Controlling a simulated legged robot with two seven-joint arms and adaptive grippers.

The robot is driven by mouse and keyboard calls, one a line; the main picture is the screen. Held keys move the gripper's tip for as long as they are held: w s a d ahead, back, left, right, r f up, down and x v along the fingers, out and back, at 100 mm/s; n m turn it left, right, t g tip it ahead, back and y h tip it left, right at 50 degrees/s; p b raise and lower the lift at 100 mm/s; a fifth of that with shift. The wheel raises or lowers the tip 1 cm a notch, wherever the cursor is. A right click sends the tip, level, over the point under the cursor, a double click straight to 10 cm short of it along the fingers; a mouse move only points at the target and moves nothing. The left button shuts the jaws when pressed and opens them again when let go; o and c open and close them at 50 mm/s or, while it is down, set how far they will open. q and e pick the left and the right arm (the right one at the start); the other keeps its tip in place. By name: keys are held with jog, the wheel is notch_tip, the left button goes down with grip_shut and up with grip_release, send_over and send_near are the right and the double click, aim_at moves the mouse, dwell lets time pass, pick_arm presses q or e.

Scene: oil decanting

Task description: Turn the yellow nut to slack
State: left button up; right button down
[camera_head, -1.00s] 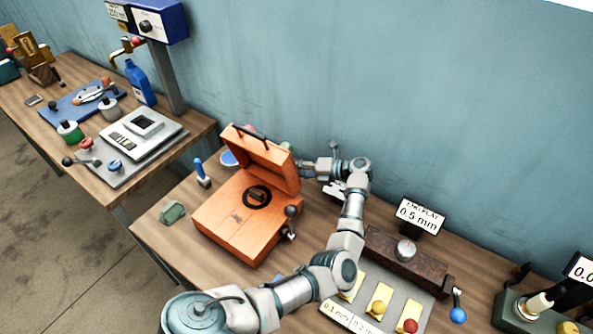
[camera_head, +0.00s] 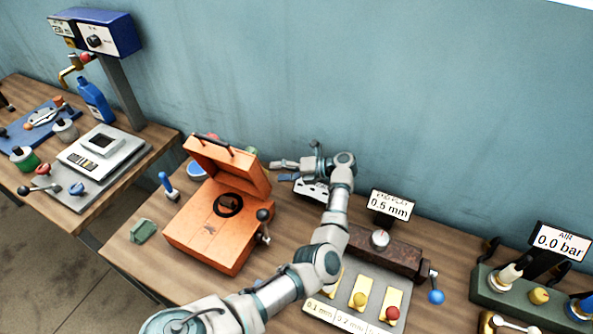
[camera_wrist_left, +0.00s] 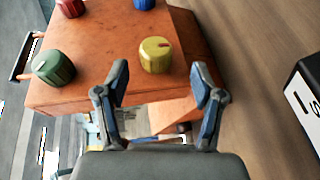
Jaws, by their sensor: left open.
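The yellow nut (camera_wrist_left: 155,55), a ribbed round knob with a red mark on top, is on an orange face in the left wrist view. That face seems to be the back of the orange box (camera_head: 205,236), so the nut is hidden in the head view. My left gripper (camera_wrist_left: 159,68) is open and empty, its two fingers either side of the nut in the picture. I cannot tell how much depth separates them. In the head view my left gripper (camera_head: 281,171) is just right of the box's raised lid. My right gripper is not in view.
A green nut (camera_wrist_left: 54,67), a red nut (camera_wrist_left: 70,7) and a blue nut share the orange face. The raised lid (camera_head: 228,163) stands beside the gripper. A gauge block (camera_head: 385,252) with coloured knobs is to the right, and the wall is behind.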

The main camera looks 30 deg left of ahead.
pick_arm(q)
jog(key=v, duration=0.8)
jog(key=shift+f, duration=0.2)
